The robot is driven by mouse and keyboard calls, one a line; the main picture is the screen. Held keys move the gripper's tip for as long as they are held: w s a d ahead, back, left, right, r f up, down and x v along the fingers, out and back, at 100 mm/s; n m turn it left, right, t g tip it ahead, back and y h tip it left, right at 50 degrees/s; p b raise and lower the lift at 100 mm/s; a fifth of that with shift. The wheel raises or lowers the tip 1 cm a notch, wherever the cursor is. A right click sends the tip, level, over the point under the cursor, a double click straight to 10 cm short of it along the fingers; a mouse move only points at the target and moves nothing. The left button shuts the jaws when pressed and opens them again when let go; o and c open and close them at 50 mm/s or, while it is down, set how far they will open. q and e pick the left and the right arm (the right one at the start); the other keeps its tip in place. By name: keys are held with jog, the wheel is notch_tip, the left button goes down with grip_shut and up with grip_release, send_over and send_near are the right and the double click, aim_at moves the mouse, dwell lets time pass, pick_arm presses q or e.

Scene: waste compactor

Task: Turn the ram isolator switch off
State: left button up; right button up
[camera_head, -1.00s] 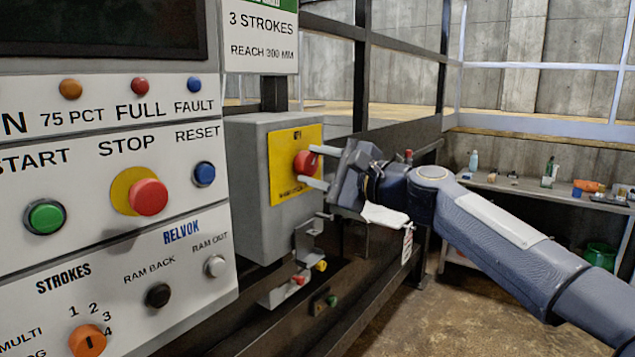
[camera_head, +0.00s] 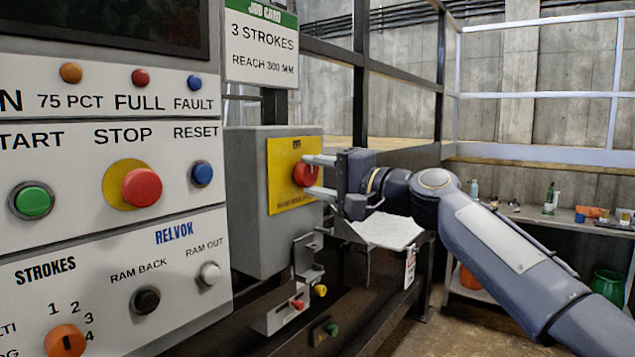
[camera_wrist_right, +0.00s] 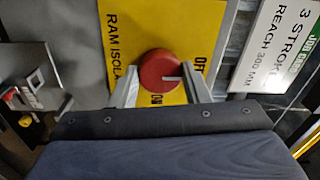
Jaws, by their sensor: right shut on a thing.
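The ram isolator switch is a red round knob (camera_head: 304,175) on a yellow plate (camera_head: 281,192) on a grey box (camera_head: 257,232). My right gripper (camera_head: 309,175) reaches it from the right, with one finger above and one below the knob. In the right wrist view the fingers lie either side of the red knob (camera_wrist_right: 162,72), and the gripper is shut on it. The knob's pale mark points right, toward the side with the OFF lettering; ON is printed below the knob in that view. My left gripper is not in view.
A control panel (camera_head: 85,240) with a red stop button (camera_head: 142,187) and a green start button (camera_head: 32,201) stands at the left. A job card (camera_head: 262,45) hangs above the box. Below the box is a bracket (camera_head: 306,258) with small red and yellow parts. A workbench (camera_head: 535,213) stands behind my arm.

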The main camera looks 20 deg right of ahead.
dwell(0.5)
jog(key=o, duration=1)
jog(key=shift+c, duration=0.2)
jog(key=b+v, duration=0.2)
jog(key=v, duration=0.5)
jog(key=shift+s+d, duration=0.25)
jog(key=shift+s, duration=0.1)
